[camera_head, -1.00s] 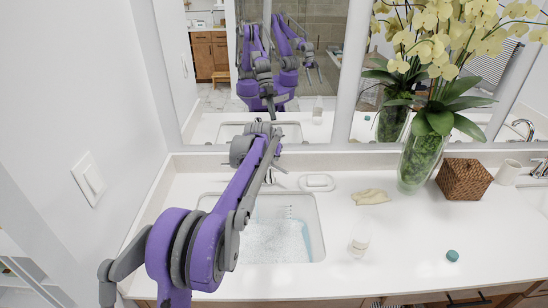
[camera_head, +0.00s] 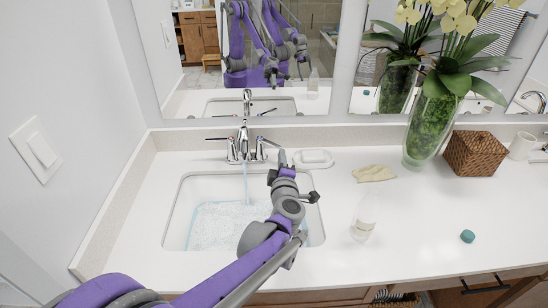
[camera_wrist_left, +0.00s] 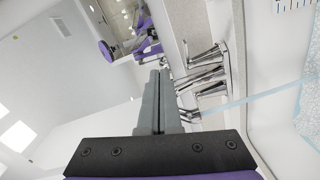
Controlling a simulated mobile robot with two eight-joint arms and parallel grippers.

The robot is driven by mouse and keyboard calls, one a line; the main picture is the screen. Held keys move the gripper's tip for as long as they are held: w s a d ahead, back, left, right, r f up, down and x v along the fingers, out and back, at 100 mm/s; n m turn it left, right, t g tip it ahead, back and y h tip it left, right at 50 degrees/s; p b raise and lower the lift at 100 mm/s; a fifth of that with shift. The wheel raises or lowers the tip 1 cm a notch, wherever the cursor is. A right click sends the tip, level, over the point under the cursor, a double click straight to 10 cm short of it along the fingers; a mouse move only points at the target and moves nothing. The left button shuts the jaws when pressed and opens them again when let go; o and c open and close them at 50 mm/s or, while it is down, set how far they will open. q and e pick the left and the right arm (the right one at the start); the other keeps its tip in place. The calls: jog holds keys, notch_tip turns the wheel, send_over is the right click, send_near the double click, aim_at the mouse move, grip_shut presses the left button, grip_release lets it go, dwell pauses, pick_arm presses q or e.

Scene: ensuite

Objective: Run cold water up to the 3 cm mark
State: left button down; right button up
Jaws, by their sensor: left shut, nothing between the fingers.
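The faucet (camera_head: 244,140) stands behind the sink basin (camera_head: 176,215), with one lever on each side. A thin stream of water (camera_head: 246,185) runs from its spout into the basin, where bluish, rippled water (camera_head: 215,225) covers the bottom. My left gripper (camera_head: 283,158) is shut and empty, close to the right lever (camera_head: 264,144); I cannot tell whether it touches. In the left wrist view the shut fingers (camera_wrist_left: 159,98) are beside the faucet (camera_wrist_left: 204,68). Scale marks (camera_wrist_left: 293,4) show at that view's top right corner. My arm hides the basin's right part.
A soap dish (camera_head: 314,158), a folded cloth (camera_head: 374,173), a clear bottle (camera_head: 364,218) and a teal cap (camera_head: 467,236) are on the counter. A glass vase (camera_head: 427,130) and a woven box (camera_head: 474,153) stand farther right. A mirror (camera_head: 290,75) is behind.

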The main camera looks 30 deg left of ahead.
pick_arm(q)
jog(key=s+a+f+n+g+y, duration=0.1)
jog(key=s+f+n+g+y, duration=0.1)
jog(key=s+f+n, duration=0.15)
send_near(270, 145)
jog(key=x, duration=0.5)
jog(key=shift+s+a+r, duration=0.1)
jog(key=shift+a, duration=0.2)
jog(key=shift+w, duration=0.45)
jog(key=shift+d, duration=0.1)
